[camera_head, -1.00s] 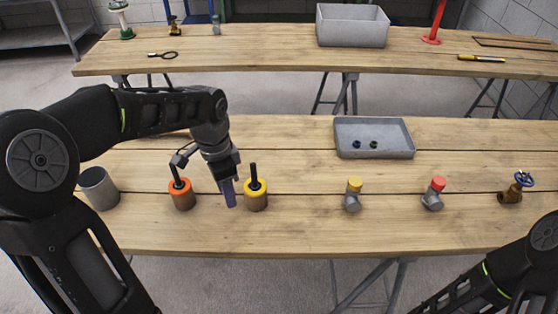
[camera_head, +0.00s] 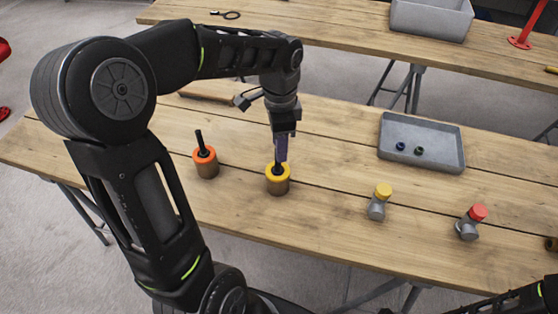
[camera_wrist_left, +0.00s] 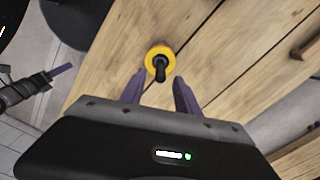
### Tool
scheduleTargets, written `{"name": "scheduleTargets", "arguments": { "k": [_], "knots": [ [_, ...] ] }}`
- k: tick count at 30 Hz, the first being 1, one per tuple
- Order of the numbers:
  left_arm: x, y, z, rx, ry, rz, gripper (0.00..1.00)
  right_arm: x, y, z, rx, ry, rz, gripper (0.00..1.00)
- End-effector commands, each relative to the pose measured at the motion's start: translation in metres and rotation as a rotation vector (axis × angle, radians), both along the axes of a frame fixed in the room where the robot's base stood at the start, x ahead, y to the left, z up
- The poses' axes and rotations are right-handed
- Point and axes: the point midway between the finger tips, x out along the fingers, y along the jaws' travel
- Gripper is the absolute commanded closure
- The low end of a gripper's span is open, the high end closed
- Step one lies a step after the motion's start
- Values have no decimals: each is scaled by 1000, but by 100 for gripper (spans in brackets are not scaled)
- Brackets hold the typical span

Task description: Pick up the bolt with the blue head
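Two small bolts lie in the grey tray (camera_head: 437,168) in the head view. One has a dark blue head (camera_head: 400,146), and the one beside it looks dark green (camera_head: 419,151). My left gripper (camera_head: 281,160) is left of the tray, at the yellow-topped cylinder (camera_head: 277,186) with a black handle. In the left wrist view my left gripper (camera_wrist_left: 156,88) is open, its purple fingers apart with the black handle (camera_wrist_left: 160,70) showing between and beyond them. Contact cannot be told. What looks like my right gripper (camera_wrist_left: 62,69) shows at the left edge there; its opening is unclear.
An orange-topped cylinder (camera_head: 206,163) stands left of the yellow-topped one. A yellow-capped fitting (camera_head: 378,203) and a red-capped fitting (camera_head: 469,222) stand in front of the tray. A back table (camera_head: 345,38) holds a grey bin (camera_head: 431,20). Bare wood lies between cylinder and tray.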

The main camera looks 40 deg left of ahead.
Motion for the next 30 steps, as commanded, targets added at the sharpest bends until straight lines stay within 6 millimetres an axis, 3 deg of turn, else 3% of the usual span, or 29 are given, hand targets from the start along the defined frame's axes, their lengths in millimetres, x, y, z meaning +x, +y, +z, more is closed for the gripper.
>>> {"name": "scheduleTargets", "arguments": {
  "k": [4,15,24,30],
  "knots": [
    [-1,0,-14,0,3,1,61,0,0,2,-1,0,0,65],
    [-1,0,-19,-1,2,1,61,0,0,3,-1,1,-1,65],
    [-4,2,-59,-2,5,0,61,-1,-1,12,-3,4,-2,65],
    [-3,3,-68,-1,1,1,61,-2,-1,12,-4,6,-2,65]
  ]
}}
